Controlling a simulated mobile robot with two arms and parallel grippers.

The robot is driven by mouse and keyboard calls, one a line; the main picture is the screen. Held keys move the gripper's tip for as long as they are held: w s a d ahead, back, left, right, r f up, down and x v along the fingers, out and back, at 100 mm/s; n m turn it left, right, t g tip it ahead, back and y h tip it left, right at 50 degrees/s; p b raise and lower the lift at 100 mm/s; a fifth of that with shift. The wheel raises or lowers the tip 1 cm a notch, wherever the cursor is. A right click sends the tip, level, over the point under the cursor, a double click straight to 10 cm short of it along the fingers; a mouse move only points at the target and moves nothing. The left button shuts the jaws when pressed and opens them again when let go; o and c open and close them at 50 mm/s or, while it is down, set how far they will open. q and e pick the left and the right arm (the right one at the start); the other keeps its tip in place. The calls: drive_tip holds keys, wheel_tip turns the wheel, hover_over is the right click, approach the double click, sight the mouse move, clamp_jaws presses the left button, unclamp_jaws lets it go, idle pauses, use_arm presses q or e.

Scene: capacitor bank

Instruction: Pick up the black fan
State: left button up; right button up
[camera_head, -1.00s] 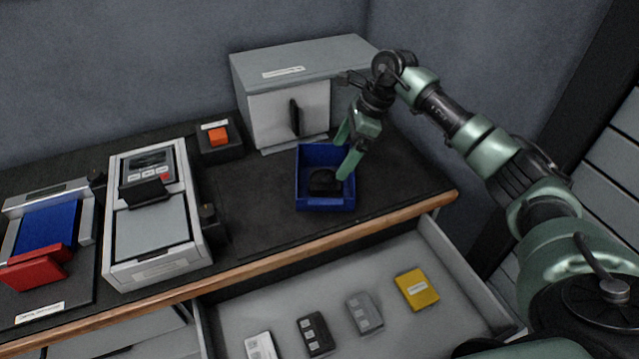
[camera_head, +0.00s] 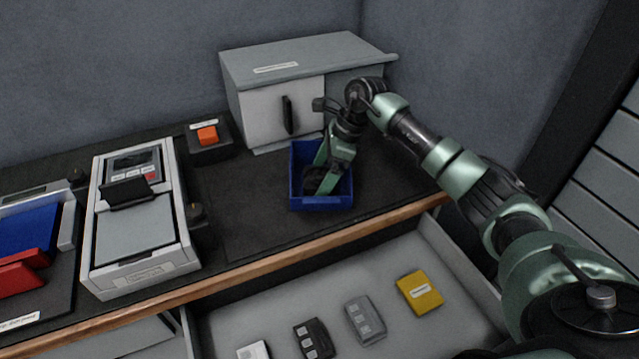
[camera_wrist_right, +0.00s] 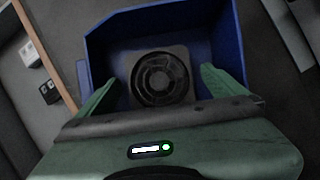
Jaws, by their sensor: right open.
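The black fan (camera_wrist_right: 160,78) lies inside the blue bin (camera_wrist_right: 212,35), its round grille facing the right wrist camera. In the head view the fan (camera_head: 313,181) is a dark shape in the blue bin (camera_head: 322,203), partly hidden by my right gripper (camera_head: 328,172). The right gripper is open, its green fingers reaching down into the bin. In the right wrist view the fingertips of my right gripper (camera_wrist_right: 160,85) stand on either side of the fan, with gaps between. My left gripper is not in view.
A grey cabinet (camera_head: 270,98) with a black handle stands behind the bin. A grey device (camera_head: 135,235) and an orange button (camera_head: 207,136) are to the left. Below, an open drawer (camera_head: 260,302) holds a yellow box (camera_head: 419,292) and several small modules.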

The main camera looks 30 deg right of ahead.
drive_tip(key=shift+r, duration=0.1)
drive_tip(key=c, duration=1.5)
drive_tip(key=shift+r, duration=0.1)
